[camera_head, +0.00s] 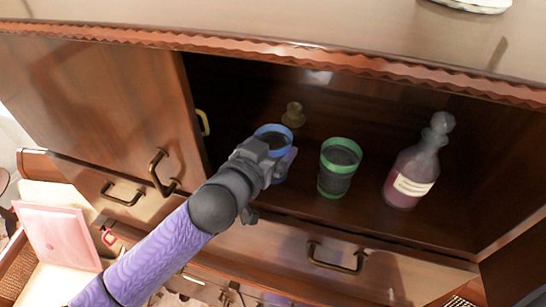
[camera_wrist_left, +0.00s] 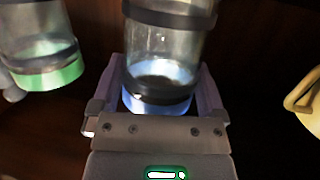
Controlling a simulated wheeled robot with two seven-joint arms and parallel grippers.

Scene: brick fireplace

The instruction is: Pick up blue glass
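The blue glass (camera_head: 272,136) is a clear cup with a blue rim, upright on the cabinet floor. My left gripper (camera_head: 283,160) reaches in from the lower left and covers much of it. In the left wrist view, which is upside down, the blue glass (camera_wrist_left: 165,60) stands between the two fingers of my left gripper (camera_wrist_left: 163,88), one on each side. The fingers are very close to its wall; whether they press on it cannot be told. My right gripper is not in view.
A green-rimmed glass (camera_head: 339,168) stands just right of the blue one; it also shows in the wrist view (camera_wrist_left: 45,65). A bottle with pink liquid (camera_head: 412,170) stands further right. A small brass-coloured object (camera_head: 293,115) is behind. An open cabinet door (camera_head: 110,105) is at left.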

